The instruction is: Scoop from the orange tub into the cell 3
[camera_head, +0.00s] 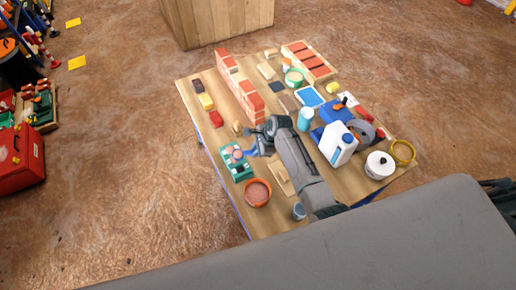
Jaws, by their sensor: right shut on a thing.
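The orange tub (257,193) stands near the table's front left edge, with a reddish-brown content inside. A green tray (225,160) with several cells lies just behind it; small roundish things sit in it, and the cell numbers are too small to read. My right gripper (252,146) is beside the tray's right back side, above the table. It is shut on a small tool (238,128), whose tan end shows; its other end is hard to make out, and I cannot tell what it holds. My left gripper is not in view.
A brick wall (239,87) stands behind. Coloured blocks (206,101) lie left of it. A white and blue jug (338,144), a white pot (379,165), a light-blue cylinder (305,119) and a tape roll (402,152) crowd the right. The table's left edge strip is mostly bare.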

